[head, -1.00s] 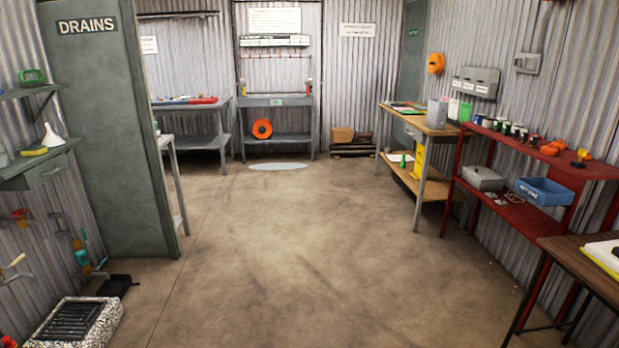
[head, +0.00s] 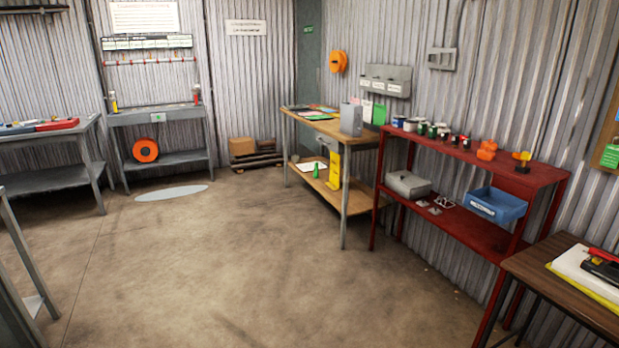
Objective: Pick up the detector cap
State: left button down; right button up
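I cannot make out for certain which thing is the detector cap. Small orange pieces (head: 487,150) sit in a cluster on the top of the red shelf unit (head: 545,177) at the right. A black and yellow-orange piece (head: 522,161) stands beside them near the shelf's right end. These are too small to identify surely. Neither of my grippers shows in the head view.
The red unit's lower shelf holds a blue bin (head: 497,205) and a grey box (head: 407,184). Several small tins (head: 432,131) line its top. A wooden bench (head: 330,128) stands left of it, a brown table (head: 570,285) at front right. The middle floor is clear.

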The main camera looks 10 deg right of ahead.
aim_at(485, 153)
jog(key=i+l+z, duration=0.2)
jog(key=i+z, duration=0.2)
jog(key=i, duration=0.15)
jog(key=i+z, duration=0.45)
jog(key=i+j+z, duration=0.2)
jog(key=i+z, duration=0.2)
jog(key=i, duration=0.3)
